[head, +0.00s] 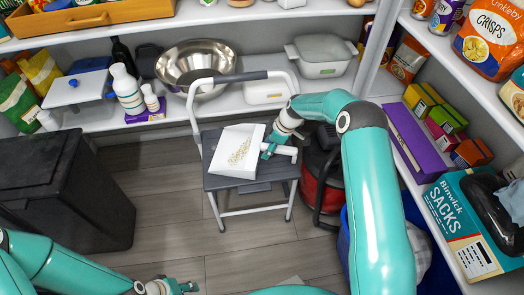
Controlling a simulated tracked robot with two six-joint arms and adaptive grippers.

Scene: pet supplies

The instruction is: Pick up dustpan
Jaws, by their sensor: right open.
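The white dustpan (233,155) lies on the dark seat of a step stool (215,182), with small beige crumbs in its pan. My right gripper (268,152) is at the right side of the dustpan, over its handle (287,151). It is open; whether its fingers touch the handle cannot be told, and part of the handle is hidden by the gripper. My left gripper (183,288) is low at the bottom edge of the view, well away from the dustpan, and its jaw state is unclear.
Shelves with a steel bowl (196,64), bottles and boxes run along the back and right. A black bin (62,190) stands at the left, and a red and black round appliance (322,180) is right of the stool. Wooden floor is clear between bin and stool.

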